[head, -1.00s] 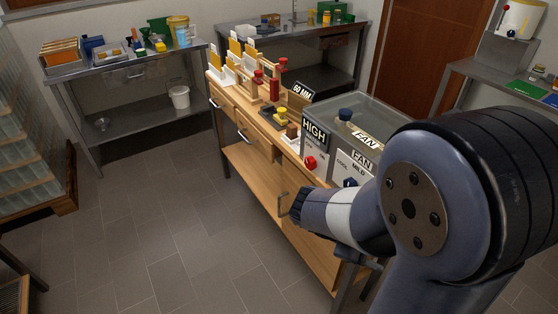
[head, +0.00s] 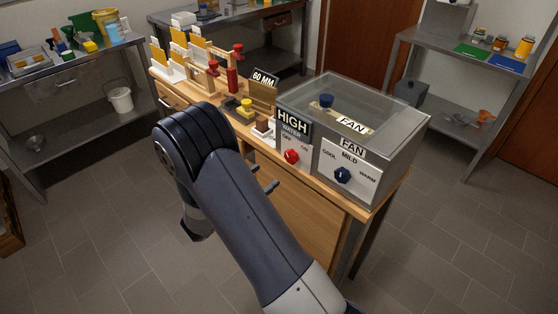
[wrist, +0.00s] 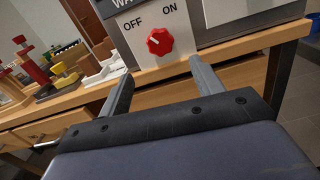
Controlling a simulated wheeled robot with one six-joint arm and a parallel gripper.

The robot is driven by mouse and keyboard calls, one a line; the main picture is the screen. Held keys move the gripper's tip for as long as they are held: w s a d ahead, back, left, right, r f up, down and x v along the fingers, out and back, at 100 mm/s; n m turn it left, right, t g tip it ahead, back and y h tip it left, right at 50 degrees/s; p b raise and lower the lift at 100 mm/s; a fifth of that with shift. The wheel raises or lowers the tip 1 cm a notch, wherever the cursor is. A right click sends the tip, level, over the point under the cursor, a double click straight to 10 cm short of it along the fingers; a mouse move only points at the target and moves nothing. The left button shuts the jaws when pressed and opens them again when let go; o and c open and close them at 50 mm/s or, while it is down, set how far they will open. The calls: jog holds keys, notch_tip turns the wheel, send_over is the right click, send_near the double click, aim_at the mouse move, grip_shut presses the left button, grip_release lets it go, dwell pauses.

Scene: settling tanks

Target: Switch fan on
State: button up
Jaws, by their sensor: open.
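The grey box with a clear lid (head: 400,125) stands on the wooden bench and carries FAN labels. Its front white panel (head: 347,178) has a dark blue knob (head: 342,174) with COOL, MILD and WARM around it. Left of it, a panel marked HIGH WATER (head: 292,142) has a red knob (head: 291,156) between OFF and ON. In the wrist view the red knob (wrist: 160,41) shows a pale mark on its upper left, toward OFF. My gripper (wrist: 162,82) is open and empty, its fingers below and either side of the red knob, apart from it.
The wooden bench (head: 290,195) also holds a wooden rack with red clamps (head: 225,78), a yellow-topped piece (head: 246,106) and a 60 MM sign (head: 264,78). Metal tables (head: 70,75) stand behind and at the sides. The tiled floor in front is clear.

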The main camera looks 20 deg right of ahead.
aim_at(289, 159)
jog(key=p+x, duration=0.1)
jog(key=x, duration=0.8)
jog(key=shift+d+p, duration=0.25)
jog(key=shift+p, duration=0.05)
jog(key=shift+c, duration=0.5)
jog(key=c, duration=0.9)
jog(key=shift+f, duration=0.1)
